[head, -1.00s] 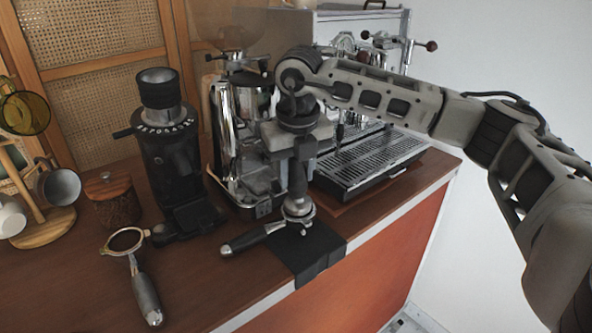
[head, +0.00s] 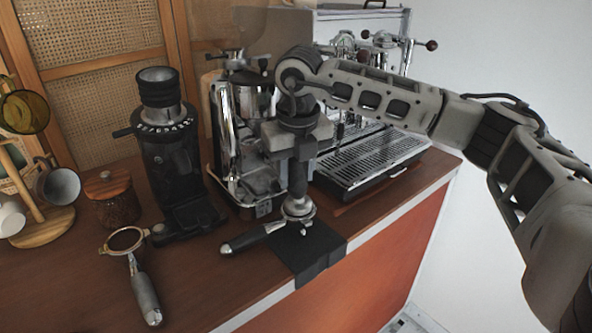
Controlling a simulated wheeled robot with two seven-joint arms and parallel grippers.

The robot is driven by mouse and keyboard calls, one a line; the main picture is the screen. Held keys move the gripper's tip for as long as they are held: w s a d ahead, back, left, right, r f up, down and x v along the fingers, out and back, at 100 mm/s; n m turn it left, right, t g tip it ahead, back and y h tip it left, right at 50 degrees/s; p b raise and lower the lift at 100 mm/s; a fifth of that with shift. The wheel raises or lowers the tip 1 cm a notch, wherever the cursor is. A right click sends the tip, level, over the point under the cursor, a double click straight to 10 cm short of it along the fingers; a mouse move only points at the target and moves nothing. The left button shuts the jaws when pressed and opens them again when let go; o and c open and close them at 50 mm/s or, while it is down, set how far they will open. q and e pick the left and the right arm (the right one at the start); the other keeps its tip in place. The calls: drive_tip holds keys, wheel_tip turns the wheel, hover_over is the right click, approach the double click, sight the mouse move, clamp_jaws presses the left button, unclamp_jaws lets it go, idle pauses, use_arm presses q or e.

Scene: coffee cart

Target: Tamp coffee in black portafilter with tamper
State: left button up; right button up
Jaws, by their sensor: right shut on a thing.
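My right gripper (head: 298,160) points down over the black mat (head: 318,258) at the counter's front edge. It is shut on the tamper (head: 298,180), whose dark handle stands upright below the fingers. The tamper's metal base is at the basket of a portafilter (head: 252,238) on the mat; the basket is mostly hidden under it. This portafilter's dark handle with a silver end points left. I cannot see the coffee or how deep the tamper sits. My left gripper is not in view.
A second, bottomless portafilter (head: 146,292) lies at the front left. A black grinder (head: 172,160), a lidded jar (head: 112,200) and a mug stand (head: 42,232) are on the left. The chrome grinder (head: 225,140) and espresso machine (head: 365,165) stand close behind my gripper.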

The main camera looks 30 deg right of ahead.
drive_tip(key=shift+f+b, duration=0.6)
drive_tip(key=shift+f, duration=0.1)
idle(0.5)
drive_tip(key=shift+s+f, duration=0.1)
drive_tip(key=shift+f, duration=0.1)
idle(0.4)
drive_tip(key=shift+r, duration=0.25)
drive_tip(key=shift+r+p, duration=0.95)
drive_tip(key=shift+r, duration=0.45)
drive_tip(key=shift+r+p, duration=1.7)
drive_tip(key=shift+r, duration=0.9)
drive_tip(key=shift+f, duration=0.1)
